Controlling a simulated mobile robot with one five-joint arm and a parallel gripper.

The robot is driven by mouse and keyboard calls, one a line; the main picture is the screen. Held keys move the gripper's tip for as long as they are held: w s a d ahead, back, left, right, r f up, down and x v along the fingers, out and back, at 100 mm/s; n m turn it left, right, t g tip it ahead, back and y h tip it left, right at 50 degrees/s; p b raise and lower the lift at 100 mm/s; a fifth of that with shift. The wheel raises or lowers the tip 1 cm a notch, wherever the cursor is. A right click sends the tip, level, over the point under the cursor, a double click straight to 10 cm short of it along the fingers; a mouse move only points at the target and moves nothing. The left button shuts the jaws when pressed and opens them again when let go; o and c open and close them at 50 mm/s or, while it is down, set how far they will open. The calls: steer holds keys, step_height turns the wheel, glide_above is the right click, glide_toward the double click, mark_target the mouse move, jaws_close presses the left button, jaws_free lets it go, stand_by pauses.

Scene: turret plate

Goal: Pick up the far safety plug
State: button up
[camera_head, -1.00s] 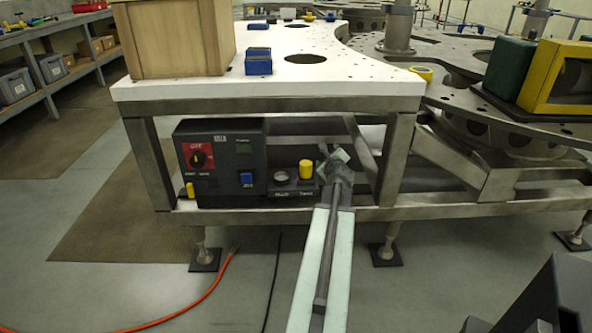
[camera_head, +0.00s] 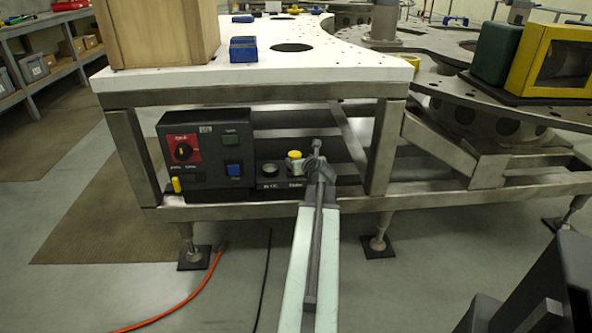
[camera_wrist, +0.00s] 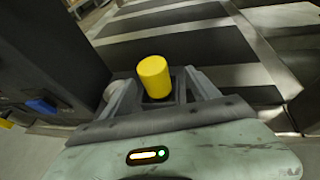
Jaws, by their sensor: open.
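A yellow cylindrical plug (camera_head: 294,154) stands upright in a dark holder at the right end of the control box. In the wrist view the plug (camera_wrist: 154,76) shows between the two fingers of my gripper (camera_wrist: 160,88), its top pointing away from the palm. My gripper is open, with a finger on either side of the plug. In the head view my gripper (camera_head: 308,164) is beside the plug and hides its lower part. Whether the fingers touch it cannot be told. Another small yellow piece (camera_head: 176,185) is at the box's lower left corner.
The dark control box (camera_head: 205,155) with a red switch panel stands left of my gripper. A round empty-looking socket (camera_head: 268,169) lies between box and plug. The white tabletop (camera_head: 340,66) overhangs above, and a metal leg (camera_head: 384,145) stands to the right.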

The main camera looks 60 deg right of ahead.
steer(key=shift+w+b+x, duration=0.25)
steer(key=shift+b+x, duration=0.35)
steer(key=shift+x, duration=0.95)
steer(key=b+x, duration=0.2)
steer(key=x, duration=0.2)
steer(key=shift+w+f, duration=0.25)
steer(key=shift+w, duration=0.1)
steer(key=shift+a+r, duration=0.1)
steer(key=shift+r, duration=0.05)
jaws_close()
